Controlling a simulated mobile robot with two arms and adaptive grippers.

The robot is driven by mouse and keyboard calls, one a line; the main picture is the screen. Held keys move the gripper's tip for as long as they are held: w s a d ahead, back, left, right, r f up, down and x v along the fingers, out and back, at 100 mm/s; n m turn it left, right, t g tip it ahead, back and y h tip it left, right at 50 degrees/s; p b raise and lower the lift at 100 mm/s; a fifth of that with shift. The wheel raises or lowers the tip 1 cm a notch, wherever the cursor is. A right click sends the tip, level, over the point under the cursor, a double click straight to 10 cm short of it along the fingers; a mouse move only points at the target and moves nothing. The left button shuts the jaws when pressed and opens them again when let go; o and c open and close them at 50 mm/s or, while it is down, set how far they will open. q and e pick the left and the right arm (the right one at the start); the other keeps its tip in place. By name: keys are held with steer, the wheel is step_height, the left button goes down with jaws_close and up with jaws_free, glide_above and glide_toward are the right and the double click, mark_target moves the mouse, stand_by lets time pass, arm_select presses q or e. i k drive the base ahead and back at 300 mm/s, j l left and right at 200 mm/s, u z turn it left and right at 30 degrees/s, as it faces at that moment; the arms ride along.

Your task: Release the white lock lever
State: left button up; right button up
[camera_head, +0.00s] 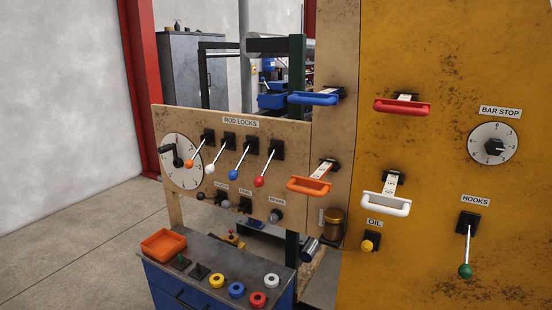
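The white lock lever (210,168) is on the wooden panel under the "ROD LOCKS" label (240,122). Its white knob hangs down and to the left of its black mount, on a thin metal rod. It is the second from the left in a row of levers, between the orange-knobbed lever (189,163) and the blue-knobbed lever (233,174). The red-knobbed lever (258,181) is at the right end. All of these levers slant in a similar way. Neither of my grippers is in view, and nothing touches the white lever.
A dial with a black crank (180,175) is left of the levers. Below stands a blue cabinet (165,290) with an orange tray (163,245) and coloured rings on top. Blue, orange, red and white pull handles (386,204) stick out to the right. Open floor lies left.

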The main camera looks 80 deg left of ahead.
mark_target(209, 169)
steer(key=u, duration=2.85)
